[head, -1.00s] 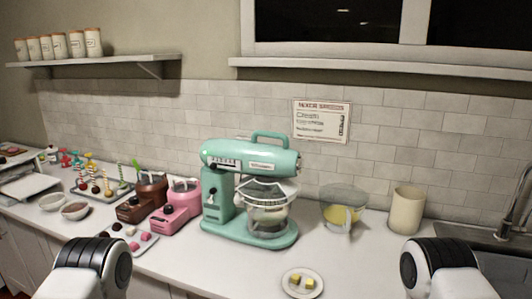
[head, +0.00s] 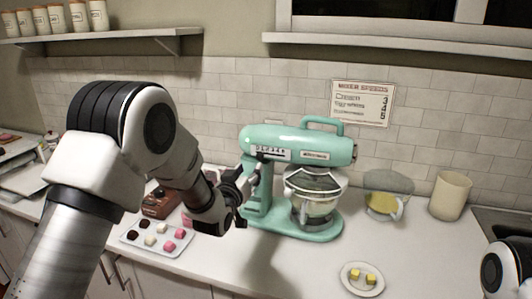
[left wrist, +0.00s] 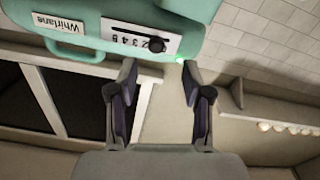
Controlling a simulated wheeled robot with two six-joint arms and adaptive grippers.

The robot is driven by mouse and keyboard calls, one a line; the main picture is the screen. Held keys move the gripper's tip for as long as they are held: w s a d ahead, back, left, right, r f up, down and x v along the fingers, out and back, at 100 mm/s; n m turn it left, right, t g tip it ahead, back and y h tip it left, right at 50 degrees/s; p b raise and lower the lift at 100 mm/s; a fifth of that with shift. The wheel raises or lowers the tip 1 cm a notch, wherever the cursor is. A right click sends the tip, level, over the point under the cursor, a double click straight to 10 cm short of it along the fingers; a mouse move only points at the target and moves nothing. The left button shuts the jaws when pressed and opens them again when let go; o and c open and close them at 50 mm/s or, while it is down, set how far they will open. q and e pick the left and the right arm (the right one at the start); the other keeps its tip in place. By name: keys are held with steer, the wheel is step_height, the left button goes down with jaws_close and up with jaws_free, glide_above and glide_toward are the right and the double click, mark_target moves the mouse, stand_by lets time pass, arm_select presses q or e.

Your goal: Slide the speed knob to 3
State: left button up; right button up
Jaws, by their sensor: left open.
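The teal stand mixer (head: 310,147) stands on the counter, with a white speed scale (head: 272,153) on its head. In the left wrist view the scale (left wrist: 118,38) has a dark slot and a row of digits, and the round black speed knob (left wrist: 157,45) sits at the slot's right end. The digit at the knob is hidden. My left gripper (head: 247,178) is beside the mixer's left end. In the left wrist view its fingers (left wrist: 158,72) are apart and empty, with the knob just beyond the gap. My right gripper is out of view.
The mixer's bowl (head: 314,208) is under its head. A pitcher with yellow contents (head: 384,203) and a cream canister (head: 450,196) stand to the right. A small plate (head: 350,281) is in front; a sweets tray (head: 139,246) is at left. A speed chart (head: 362,102) hangs behind.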

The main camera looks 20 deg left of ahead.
mark_target(259, 158)
arm_select(q)
steer(key=w+p, duration=0.1)
steer(key=w, duration=0.1)
steer(key=w+p, duration=0.1)
steer(key=w, duration=0.2)
steer(key=w+p, duration=0.1)
steer(key=w, duration=0.1)
steer(key=shift+w+d+r, duration=0.2)
steer(key=shift+w+d, duration=0.15)
steer(key=shift+w+a, duration=0.1)
steer(key=shift+w, duration=0.05)
steer(key=shift+d, duration=0.2)
steer(key=c, duration=0.3)
jaws_close()
